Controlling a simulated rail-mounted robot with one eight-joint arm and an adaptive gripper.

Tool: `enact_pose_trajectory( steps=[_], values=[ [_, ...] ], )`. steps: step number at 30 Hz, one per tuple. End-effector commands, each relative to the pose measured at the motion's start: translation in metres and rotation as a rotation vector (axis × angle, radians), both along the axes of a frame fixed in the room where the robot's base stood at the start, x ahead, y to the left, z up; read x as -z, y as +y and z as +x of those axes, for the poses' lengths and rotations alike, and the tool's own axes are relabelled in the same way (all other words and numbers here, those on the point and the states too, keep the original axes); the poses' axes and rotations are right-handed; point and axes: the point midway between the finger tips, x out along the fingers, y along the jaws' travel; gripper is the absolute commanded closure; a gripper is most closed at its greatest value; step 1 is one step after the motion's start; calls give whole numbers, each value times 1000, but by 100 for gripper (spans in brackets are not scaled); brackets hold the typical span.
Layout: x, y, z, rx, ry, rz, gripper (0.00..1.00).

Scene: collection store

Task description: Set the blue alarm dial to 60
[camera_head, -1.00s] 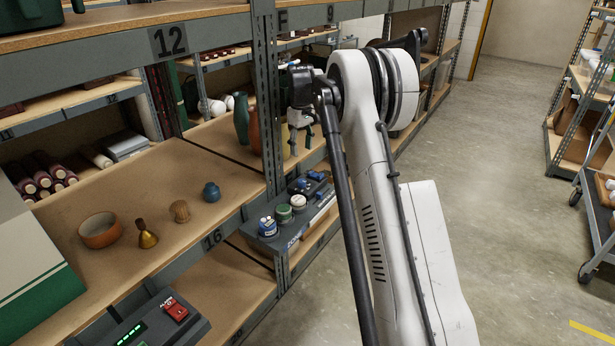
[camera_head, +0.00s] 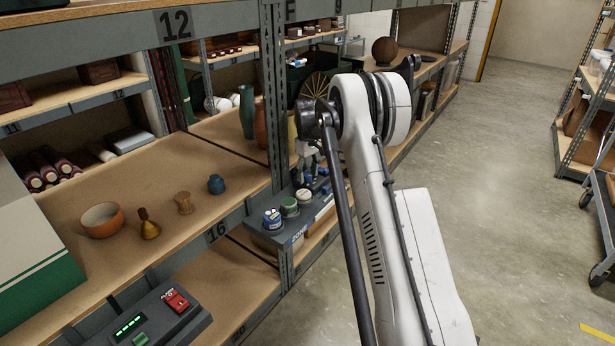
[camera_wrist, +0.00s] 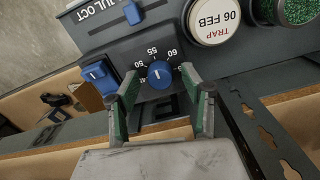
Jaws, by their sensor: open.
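The blue alarm dial (camera_wrist: 160,75) sits on a dark panel in the wrist view. Printed numbers, among them 50, 55 and 60, arc around its upper side. A short white mark shows on the dial and appears to point up near 55; its exact setting is hard to read. My gripper (camera_wrist: 160,84) is open, its green-padded fingers on either side of the dial with gaps showing between pads and dial. In the head view my gripper (camera_head: 308,165) is small and partly hidden over the grey console (camera_head: 270,238) at the shelf edge.
A perforated shelf upright (camera_wrist: 262,130) stands at the right. In the head view the aisle floor (camera_head: 500,200) is clear.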

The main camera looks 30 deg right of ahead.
Motion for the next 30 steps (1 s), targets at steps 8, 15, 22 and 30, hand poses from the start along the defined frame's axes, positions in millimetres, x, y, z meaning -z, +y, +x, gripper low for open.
enact_pose_trajectory(
  steps=[8, 15, 22, 30],
  values=[
    [3, 0, 0, 0, 0, 0, 57],
    [3, 0, 0, 0, 0, 0, 79],
    [3, 0, 0, 1, 0, 0, 100],
    [3, 0, 0, 52, 0, 0, 100]
  ],
)
